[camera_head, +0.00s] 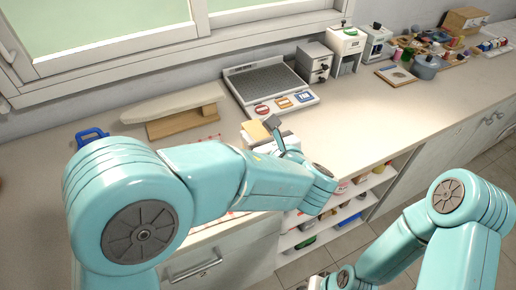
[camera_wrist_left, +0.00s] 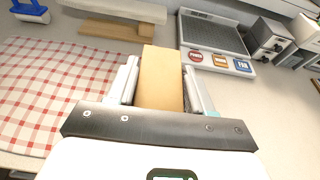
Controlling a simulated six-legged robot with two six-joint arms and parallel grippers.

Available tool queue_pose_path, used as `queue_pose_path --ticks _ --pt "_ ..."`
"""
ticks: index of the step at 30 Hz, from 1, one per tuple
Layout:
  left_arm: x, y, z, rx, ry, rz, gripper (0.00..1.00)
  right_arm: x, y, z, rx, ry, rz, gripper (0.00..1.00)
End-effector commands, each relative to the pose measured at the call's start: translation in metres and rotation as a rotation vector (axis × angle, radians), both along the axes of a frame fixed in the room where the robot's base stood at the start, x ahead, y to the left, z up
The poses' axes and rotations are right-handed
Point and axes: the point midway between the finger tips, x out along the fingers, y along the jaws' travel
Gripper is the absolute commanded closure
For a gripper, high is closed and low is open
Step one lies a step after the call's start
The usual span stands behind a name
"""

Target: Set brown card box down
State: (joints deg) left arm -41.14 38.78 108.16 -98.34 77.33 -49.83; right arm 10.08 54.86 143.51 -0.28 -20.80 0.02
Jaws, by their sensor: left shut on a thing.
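The brown card box (camera_wrist_left: 160,75) is between the two fingers of my left gripper (camera_wrist_left: 162,92) in the left wrist view, with a finger against each side. In the head view, the box (camera_head: 256,130) shows as a small tan patch beyond my left forearm. My left gripper (camera_head: 272,136) is shut on it there, partly hidden by my own arm. The box is over or on the counter (camera_head: 355,125), in front of the scale; I cannot tell whether its underside touches.
An ironing board (camera_head: 172,104), a blue object (camera_head: 91,137) and a red-checked cloth (camera_wrist_left: 55,90) lie to the left. Grey and white machines (camera_head: 314,62) stand at the back right. Counter space right of the box is clear.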

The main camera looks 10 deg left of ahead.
Motion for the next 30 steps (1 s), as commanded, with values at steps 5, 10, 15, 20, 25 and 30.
queue_pose_path --ticks 5,10,15,20,25,30 --pt "0.001 0.001 -0.021 0.003 0.003 0.000 1.00 0.000 0.000 0.000 0.000 0.000 0.000 0.57" --pt "0.001 0.001 -0.046 0.002 0.001 0.001 1.00 0.000 0.000 0.001 0.000 0.000 0.000 0.57" --pt "0.001 0.001 -0.049 0.000 -0.002 0.000 1.00 0.000 0.000 0.001 0.000 0.000 0.000 0.57" --pt "0.001 0.001 -0.050 0.000 -0.002 0.000 1.00 0.000 0.000 0.000 0.000 0.000 0.000 0.57" --pt "0.001 0.001 -0.052 0.000 -0.001 0.000 0.29 0.000 0.000 -0.002 0.000 0.000 0.000 0.57" --pt "0.001 0.001 -0.052 0.000 -0.001 0.000 0.23 0.000 0.000 -0.002 0.000 0.000 0.000 0.57"
